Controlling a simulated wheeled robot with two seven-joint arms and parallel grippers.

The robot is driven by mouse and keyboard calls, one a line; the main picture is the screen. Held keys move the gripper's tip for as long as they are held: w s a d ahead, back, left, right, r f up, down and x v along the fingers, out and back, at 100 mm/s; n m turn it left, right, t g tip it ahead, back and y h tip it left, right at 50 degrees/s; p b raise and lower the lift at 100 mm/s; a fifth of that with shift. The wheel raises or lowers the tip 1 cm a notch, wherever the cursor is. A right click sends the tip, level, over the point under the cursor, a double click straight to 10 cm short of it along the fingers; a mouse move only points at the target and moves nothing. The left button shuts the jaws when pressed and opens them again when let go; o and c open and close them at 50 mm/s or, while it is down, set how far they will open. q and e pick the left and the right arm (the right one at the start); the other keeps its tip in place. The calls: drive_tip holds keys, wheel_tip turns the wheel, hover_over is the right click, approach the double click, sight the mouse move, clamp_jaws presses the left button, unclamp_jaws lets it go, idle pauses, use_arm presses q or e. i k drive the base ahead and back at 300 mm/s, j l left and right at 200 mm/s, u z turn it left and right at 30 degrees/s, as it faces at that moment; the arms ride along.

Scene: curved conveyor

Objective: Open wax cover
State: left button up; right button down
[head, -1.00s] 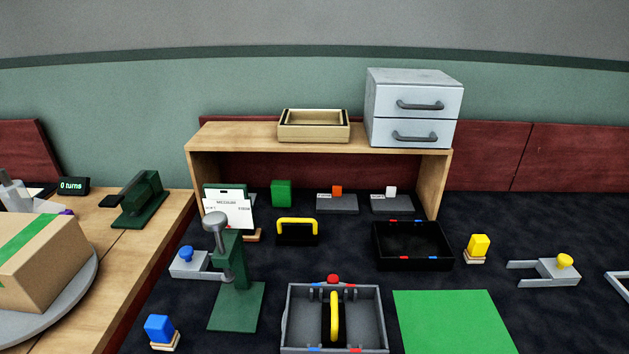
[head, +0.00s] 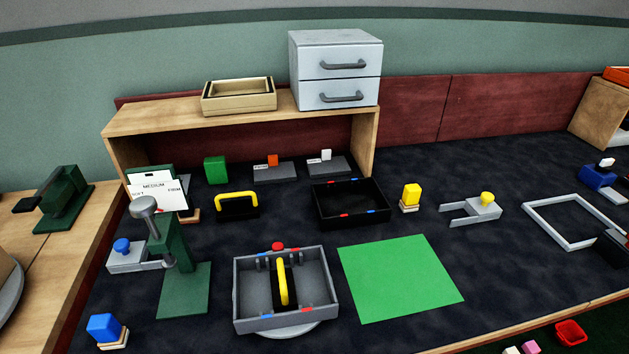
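No part in view is clearly marked as the wax cover, and I cannot tell which one it is. A grey box (head: 241,294) stands at the front middle on a round grey disc (head: 290,331). A black piece with a yellow handle (head: 283,283) sits inside it. A black plate with a yellow handle (head: 236,204) stands behind it, near the shelf. A black tray (head: 350,221) with red and blue marks lies to the right of that plate. Neither of my grippers shows.
A green press (head: 180,288) stands left of the grey box, and a green mat (head: 400,279) lies right of it. A wooden shelf (head: 160,117) carries grey drawers (head: 335,69). A grey fork-shaped part (head: 475,210) and a white frame (head: 560,235) lie to the right.

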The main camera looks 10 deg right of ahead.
sight(124, 252)
drive_tip(key=k+j, duration=0.1)
drive_tip(key=j, duration=0.55)
drive_tip(key=k+j, duration=0.1)
drive_tip(key=j, duration=0.6)
drive_tip(key=l+u, duration=0.05)
